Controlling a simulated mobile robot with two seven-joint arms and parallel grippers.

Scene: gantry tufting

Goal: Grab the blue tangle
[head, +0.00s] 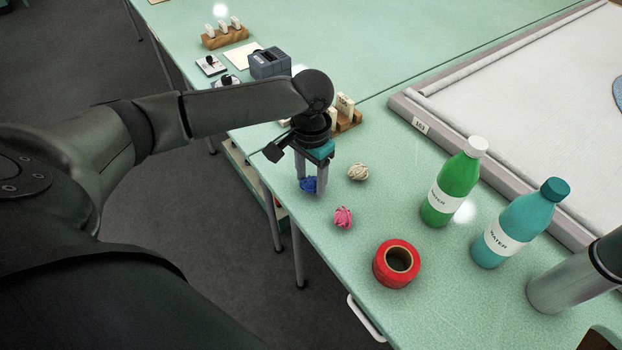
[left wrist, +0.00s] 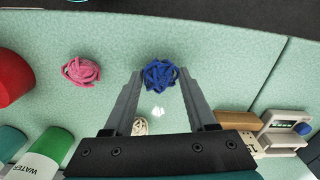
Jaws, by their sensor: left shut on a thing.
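The blue tangle (head: 308,184) is a small ball of yarn near the left edge of the green table. My left gripper (head: 309,188) points straight down over it, one finger on each side. In the left wrist view the blue tangle (left wrist: 160,75) sits between the fingertips of my left gripper (left wrist: 160,82), which is shut on it. The tangle looks to be at table height; I cannot tell whether it touches the table. My right gripper is not in view.
A cream tangle (head: 358,172) and a pink tangle (head: 343,217) lie close by. A red tape roll (head: 396,264), a green bottle (head: 453,185) and a teal bottle (head: 518,224) stand to the right. A wooden block (head: 346,121) is behind the gripper.

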